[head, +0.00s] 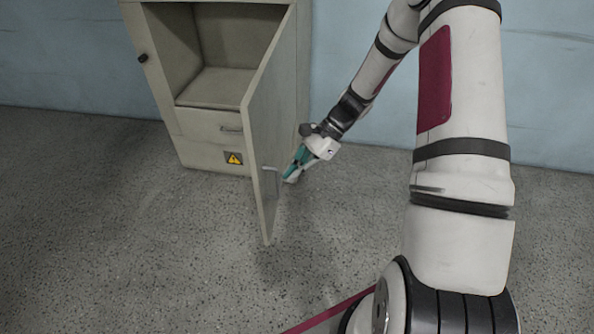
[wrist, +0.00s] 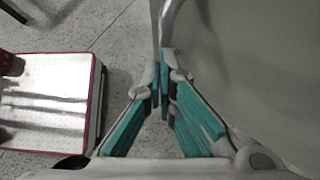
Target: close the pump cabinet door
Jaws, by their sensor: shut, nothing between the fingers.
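The pump cabinet (head: 215,125) stands against the wall in the head view. Its grey door (head: 262,130) is hinged on the right side and swung wide open toward me, showing the inside above a drawer front. A small bar handle (head: 271,168) shows low on the door, close to its free edge. My gripper (head: 288,178), with teal finger pads, is on the outer, right-hand side of the door, beside this handle. In the wrist view my gripper (wrist: 164,88) is shut and empty. A grey bar, likely the handle (wrist: 170,22), rises just beyond its fingertips; I cannot tell whether they touch.
A drawer front (head: 205,125) with its own handle and a yellow warning label (head: 233,158) are on the cabinet's lower part. The speckled floor (head: 110,235) is clear left of and in front of the door. The blue wall (head: 60,55) closes off the back.

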